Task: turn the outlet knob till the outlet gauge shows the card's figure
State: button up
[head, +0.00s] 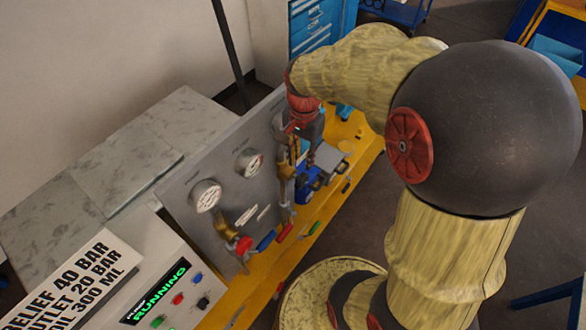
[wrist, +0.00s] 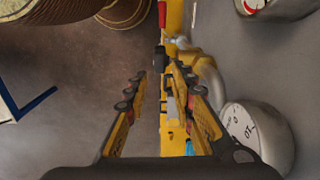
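The card (head: 72,288) reads outlet 20 bar, with relief 40 bar and oil 300 ml, at the lower left of the head view. Two round gauges, the left (head: 205,195) and the middle (head: 249,162), show on the grey panel (head: 190,228). A third round shape (head: 279,124) is partly covered by my gripper (head: 299,142). The labels are too small to tell which gauge is the outlet's. In the wrist view my gripper (wrist: 159,76) is open, fingers apart. A small dark part (wrist: 159,58) shows beyond the tips; I cannot tell whether it is the outlet knob.
A white gauge (wrist: 256,137) lies close to the right finger in the wrist view. The control box's screen (head: 160,290) reads running. Open floor lies right of the bench.

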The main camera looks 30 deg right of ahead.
aim_at(301, 176)
jog(key=shift+f+m, duration=0.3)
jog(key=shift+f, duration=3.6)
jog(key=shift+c, duration=0.8)
jog(key=c, duration=0.4)
grip_shut()
